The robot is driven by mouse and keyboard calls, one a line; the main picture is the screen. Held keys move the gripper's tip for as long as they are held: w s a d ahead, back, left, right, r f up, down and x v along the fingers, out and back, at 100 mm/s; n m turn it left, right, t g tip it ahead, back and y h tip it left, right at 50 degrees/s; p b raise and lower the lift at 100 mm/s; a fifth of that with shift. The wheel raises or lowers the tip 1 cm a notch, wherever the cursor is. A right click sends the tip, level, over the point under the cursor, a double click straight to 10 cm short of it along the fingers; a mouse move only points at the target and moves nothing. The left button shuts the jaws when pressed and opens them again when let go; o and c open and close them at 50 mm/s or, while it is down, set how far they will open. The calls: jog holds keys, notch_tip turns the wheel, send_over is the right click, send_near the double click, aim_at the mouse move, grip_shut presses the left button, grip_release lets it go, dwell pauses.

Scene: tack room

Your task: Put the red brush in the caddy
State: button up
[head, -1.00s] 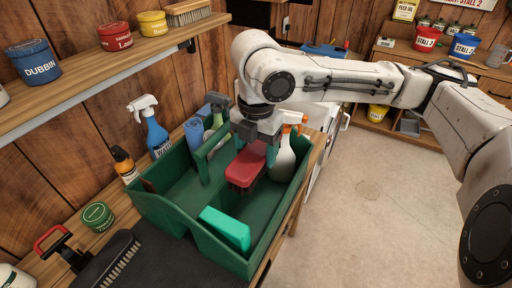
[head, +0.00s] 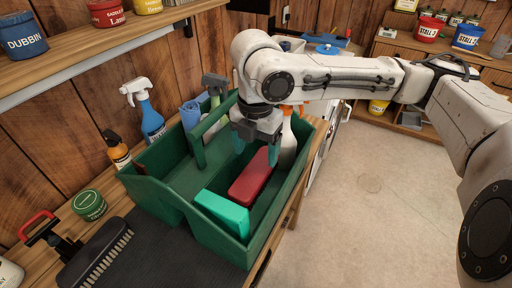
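The red brush (head: 250,178) lies inside the front compartment of the green caddy (head: 176,206). It sits between a teal block (head: 222,214) and a white spray bottle (head: 288,140). My gripper (head: 256,152) is just above the far end of the brush. Its teal fingers are spread apart, and the brush appears free of them. The brush's underside is hidden.
The caddy stands on a wooden bench with a black mat (head: 128,250). A black brush (head: 96,252), a green tin (head: 89,205), an amber bottle (head: 117,150) and a blue spray bottle (head: 150,119) stand around its left side. A wall shelf (head: 95,50) overhangs the back.

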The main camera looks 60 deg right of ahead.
jog(key=o, duration=0.3)
notch_tip(320, 180, up, 11)
jog(key=shift+f, duration=0.1)
dwell(0.5)
